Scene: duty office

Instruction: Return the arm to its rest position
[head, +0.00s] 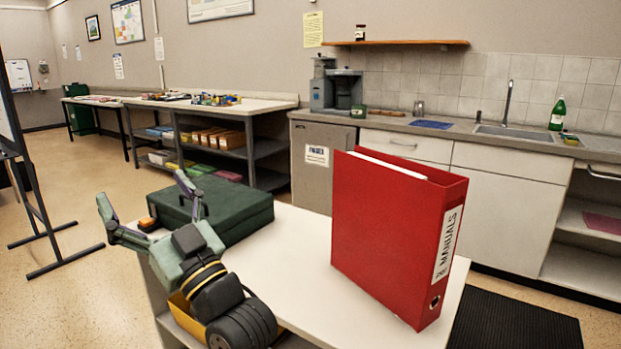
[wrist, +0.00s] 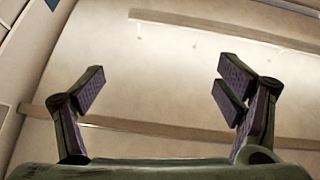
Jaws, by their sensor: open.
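My gripper (head: 148,207) is at the left of the head view, raised above the left end of the white table (head: 295,262). Its two fingers are spread wide with nothing between them. In the wrist view the gripper (wrist: 165,95) is also open and empty, with a pale surface and beams behind it. A dark green case (head: 235,203) lies on the table just behind my gripper. In the picture the gripper overlaps the case's left part; I cannot tell the gap between them.
A red binder (head: 385,235) labelled MANUALS stands upright on the table to the right. A small orange and dark object (head: 147,223) shows by the gripper. A whiteboard stand (head: 40,200) is at far left. Floor (head: 70,300) between stand and table is clear.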

